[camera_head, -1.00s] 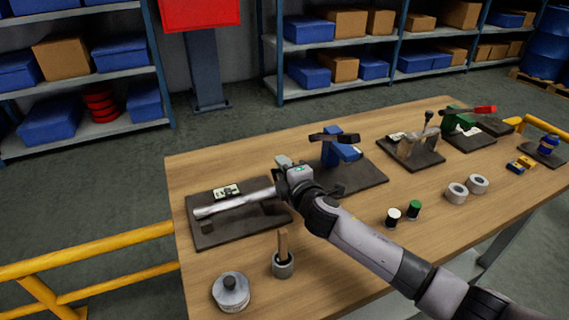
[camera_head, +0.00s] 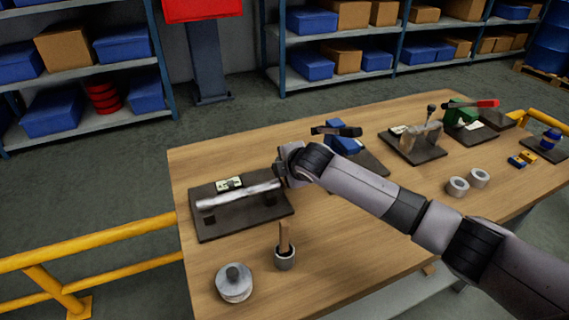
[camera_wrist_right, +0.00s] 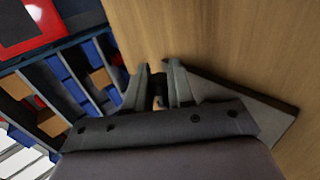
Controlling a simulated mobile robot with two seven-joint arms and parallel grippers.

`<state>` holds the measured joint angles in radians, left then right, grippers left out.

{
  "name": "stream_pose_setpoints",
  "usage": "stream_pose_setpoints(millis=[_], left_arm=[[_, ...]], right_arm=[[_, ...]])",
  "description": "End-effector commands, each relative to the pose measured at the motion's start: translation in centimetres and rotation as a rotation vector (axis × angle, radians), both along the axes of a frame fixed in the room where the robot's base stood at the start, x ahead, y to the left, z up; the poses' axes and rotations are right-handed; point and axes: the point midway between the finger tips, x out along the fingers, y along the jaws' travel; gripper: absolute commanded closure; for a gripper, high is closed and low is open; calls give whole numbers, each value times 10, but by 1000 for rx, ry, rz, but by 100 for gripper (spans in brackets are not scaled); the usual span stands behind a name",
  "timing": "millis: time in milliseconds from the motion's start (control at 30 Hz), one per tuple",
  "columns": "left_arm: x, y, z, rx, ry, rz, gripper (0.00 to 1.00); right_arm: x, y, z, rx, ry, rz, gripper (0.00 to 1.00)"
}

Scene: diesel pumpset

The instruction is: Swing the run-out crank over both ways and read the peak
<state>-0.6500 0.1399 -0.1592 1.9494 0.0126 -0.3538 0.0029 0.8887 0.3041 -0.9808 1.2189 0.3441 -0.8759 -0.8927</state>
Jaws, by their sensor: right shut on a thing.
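The run-out fixture is a dark plate (camera_head: 225,225) at the left of the bench, with a silver shaft (camera_head: 238,195) lying across it. A small pale dial or card (camera_head: 229,183) sits behind the shaft; its reading is too small to make out. My right gripper (camera_head: 281,172) is at the shaft's right end. In the right wrist view its fingers (camera_wrist_right: 158,92) are close together around a small dark piece (camera_wrist_right: 159,102), which looks like the crank's grip. The rest of the crank is hidden by my gripper. My left gripper is not in view.
A blue vise-like fixture (camera_head: 343,146) stands just behind my right wrist. A cup with a wooden handle (camera_head: 285,258) and a round metal weight (camera_head: 234,284) stand in front of the plate. Grey rings (camera_head: 458,187) lie to the right. A yellow rail (camera_head: 90,242) runs left of the bench.

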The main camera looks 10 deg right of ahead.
Motion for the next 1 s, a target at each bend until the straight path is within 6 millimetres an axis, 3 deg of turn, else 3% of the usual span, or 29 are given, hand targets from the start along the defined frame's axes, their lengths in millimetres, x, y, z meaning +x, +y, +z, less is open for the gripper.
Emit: stream_pose_setpoints(millis=[667, 700, 767, 1000], left_arm=[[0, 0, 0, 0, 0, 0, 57], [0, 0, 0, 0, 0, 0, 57], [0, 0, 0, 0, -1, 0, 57], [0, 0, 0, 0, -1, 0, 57]], right_arm=[[0, 2, -4, -10, 67, 2, 100], [0, 2, -4, -10, 67, 2, 74], [0, 2, -4, -10, 67, 2, 54], [0, 1, -3, -11, 65, 1, 54]])
